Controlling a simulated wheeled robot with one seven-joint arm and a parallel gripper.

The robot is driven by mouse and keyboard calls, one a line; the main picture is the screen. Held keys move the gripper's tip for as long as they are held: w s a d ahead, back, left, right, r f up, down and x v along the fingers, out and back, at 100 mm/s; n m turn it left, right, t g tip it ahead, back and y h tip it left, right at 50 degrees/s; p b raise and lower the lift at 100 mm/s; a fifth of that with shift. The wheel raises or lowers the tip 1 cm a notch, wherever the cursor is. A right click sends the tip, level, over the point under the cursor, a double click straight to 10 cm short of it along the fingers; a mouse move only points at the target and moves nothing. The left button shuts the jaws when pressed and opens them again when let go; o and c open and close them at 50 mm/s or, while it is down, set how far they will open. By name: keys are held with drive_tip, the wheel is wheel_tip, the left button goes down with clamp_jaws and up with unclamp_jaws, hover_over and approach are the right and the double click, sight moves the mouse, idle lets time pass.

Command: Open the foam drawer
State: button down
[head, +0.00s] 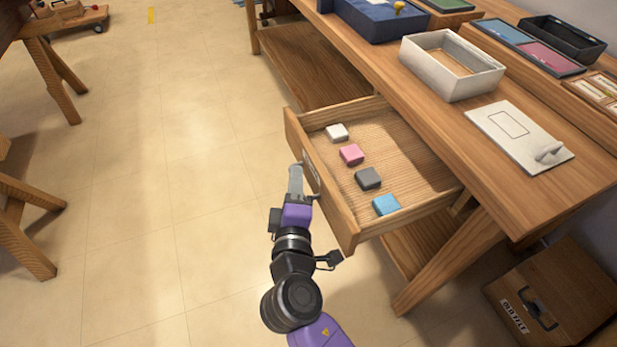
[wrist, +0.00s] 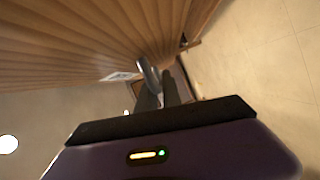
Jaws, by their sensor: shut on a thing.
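The wooden foam drawer (head: 322,203) is pulled well out from under the workbench. Several small foam blocks lie apart inside it: white (head: 337,132), pink (head: 351,154), dark grey (head: 368,178) and blue (head: 385,204). My gripper (head: 298,181) is at the outer face of the drawer front. In the wrist view its two dark fingers (wrist: 163,92) are shut on the grey metal drawer handle (wrist: 149,75), beside a pale label (wrist: 120,76). In the head view the gripper mostly hides the handle.
The workbench (head: 418,85) carries a white open box (head: 453,85), a white board (head: 518,135) and several trays. A wooden case (head: 556,300) stands on the floor at lower right. The floor (head: 150,180) left of the drawer is clear, with wooden stands at the far left.

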drive_tip(key=shift+a, duration=0.1)
drive_tip(key=c, duration=1.5)
unclamp_jaws()
drive_tip(key=s, duration=0.5)
drive_tip(key=s+p, duration=0.1)
drive_tip(key=s, duration=0.1)
drive_tip(key=shift+s+a+r, duration=0.25)
drive_tip(key=shift+s+r, duration=0.05)
drive_tip(key=shift+s, duration=0.1)
